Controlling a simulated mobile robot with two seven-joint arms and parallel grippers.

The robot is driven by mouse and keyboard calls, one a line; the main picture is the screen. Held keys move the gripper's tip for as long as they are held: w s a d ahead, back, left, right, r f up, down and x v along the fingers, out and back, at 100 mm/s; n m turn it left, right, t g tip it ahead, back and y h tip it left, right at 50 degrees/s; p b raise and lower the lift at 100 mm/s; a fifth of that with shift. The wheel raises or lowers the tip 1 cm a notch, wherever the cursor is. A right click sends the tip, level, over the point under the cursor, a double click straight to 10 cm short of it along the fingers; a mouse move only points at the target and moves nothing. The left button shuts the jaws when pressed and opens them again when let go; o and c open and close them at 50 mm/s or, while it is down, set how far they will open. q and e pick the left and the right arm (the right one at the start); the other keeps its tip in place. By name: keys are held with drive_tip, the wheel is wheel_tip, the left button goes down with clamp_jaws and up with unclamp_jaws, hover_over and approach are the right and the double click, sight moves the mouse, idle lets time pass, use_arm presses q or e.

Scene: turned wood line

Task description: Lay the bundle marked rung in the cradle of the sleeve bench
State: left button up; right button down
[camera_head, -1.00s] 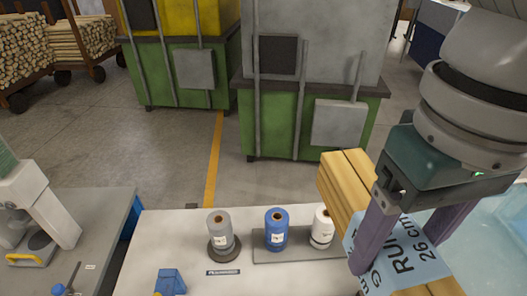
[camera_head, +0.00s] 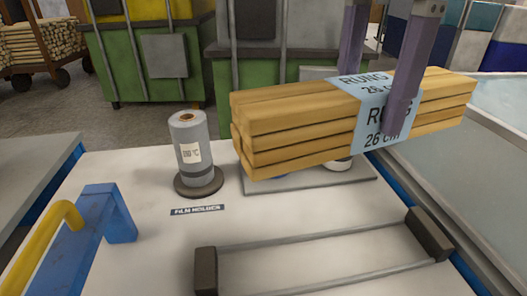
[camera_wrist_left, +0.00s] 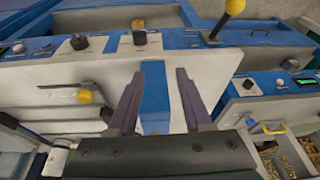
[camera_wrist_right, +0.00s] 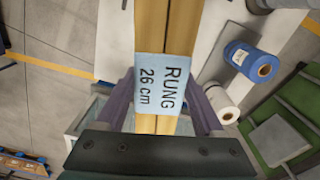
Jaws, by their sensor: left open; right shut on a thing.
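The bundle marked rung (camera_head: 290,128) is a stack of light wooden strips with a pale blue band reading RUNG 26 cm. My right gripper (camera_head: 400,115) is shut on it around the band and holds it above the white bench top. The right wrist view shows the band (camera_wrist_right: 161,84) between the fingers. The cradle (camera_head: 325,262), two dark end blocks joined by thin rails, lies empty on the bench (camera_head: 130,215) in front of and below the bundle. My left gripper (camera_wrist_left: 158,110) is open and empty in the left wrist view, above other equipment.
A grey film roll (camera_head: 189,150) stands on a round holder left of the bundle. A blue roll (camera_wrist_right: 250,62) and a white roll (camera_wrist_right: 222,103) stand beside it, mostly hidden behind the bundle in the head view. A blue frame with a yellow handle (camera_head: 45,240) rises at front left.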

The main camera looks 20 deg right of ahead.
drive_tip(key=f+b, duration=0.1)
drive_tip(key=f+m+b, duration=0.1)
drive_tip(key=f+b, duration=0.1)
drive_tip(key=f+m+b, duration=0.1)
drive_tip(key=shift+w+d+f, duration=0.1)
drive_tip(key=shift+w+f, duration=0.2)
drive_tip(key=shift+w, duration=0.05)
wheel_tip(320, 180, down, 20)
drive_tip(key=shift+r+b, duration=0.25)
drive_tip(key=shift+b, duration=0.75)
use_arm(q)
wheel_tip(320, 180, down, 8)
drive_tip(key=shift+f, duration=0.2)
use_arm(e)
drive_tip(key=shift+m, duration=0.3)
drive_tip(key=shift+f, duration=0.1)
unclamp_jaws()
use_arm(q)
drive_tip(key=shift+a+f, duration=0.1)
drive_tip(key=shift+a, duration=0.1)
